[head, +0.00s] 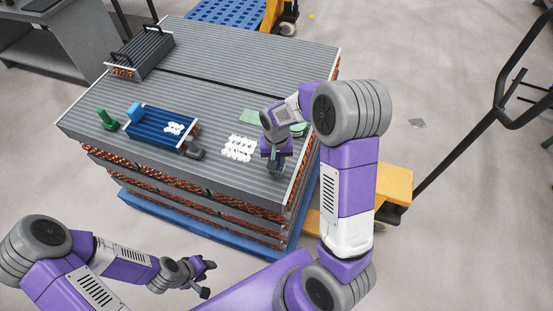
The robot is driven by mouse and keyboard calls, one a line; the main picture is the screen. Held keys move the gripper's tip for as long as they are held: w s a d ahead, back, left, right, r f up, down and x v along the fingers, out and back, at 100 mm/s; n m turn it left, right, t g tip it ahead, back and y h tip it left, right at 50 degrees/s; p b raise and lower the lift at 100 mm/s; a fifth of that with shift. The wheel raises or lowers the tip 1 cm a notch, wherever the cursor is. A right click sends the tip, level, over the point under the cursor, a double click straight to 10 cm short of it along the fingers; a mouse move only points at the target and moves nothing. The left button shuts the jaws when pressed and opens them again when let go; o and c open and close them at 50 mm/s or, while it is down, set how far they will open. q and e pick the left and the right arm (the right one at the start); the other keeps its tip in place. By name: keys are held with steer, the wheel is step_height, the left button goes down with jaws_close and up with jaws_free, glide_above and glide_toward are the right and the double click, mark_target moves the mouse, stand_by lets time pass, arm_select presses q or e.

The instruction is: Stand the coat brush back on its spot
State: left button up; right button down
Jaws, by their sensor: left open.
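I cannot pick out the coat brush for sure. A small green upright thing (107,118) stands near the left edge of the grey ribbed top (215,92); it is too small to identify. My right gripper (275,166) points down over the right part of the top, near a white patch of small pieces (239,148). Its fingertips are small and dark, so I cannot tell whether they hold anything. My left gripper (206,276) is open and empty, low in front of the stack and away from the top.
A blue tray-like block (155,132) with white pieces lies on the top, a dark grey piece (195,153) beside it. A finned block with handles (140,55) stands at the back left. A flat green piece (250,116) lies near my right arm. A pallet jack (393,183) is right.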

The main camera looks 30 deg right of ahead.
steer(key=shift+f+b, duration=0.5)
steer(key=shift+f, duration=0.2)
steer(key=c, duration=0.9)
jaws_free()
steer(key=shift+o, duration=0.2)
steer(key=shift+r, duration=0.15)
steer(key=shift+r+p, duration=3.15)
steer(key=shift+r, duration=0.8)
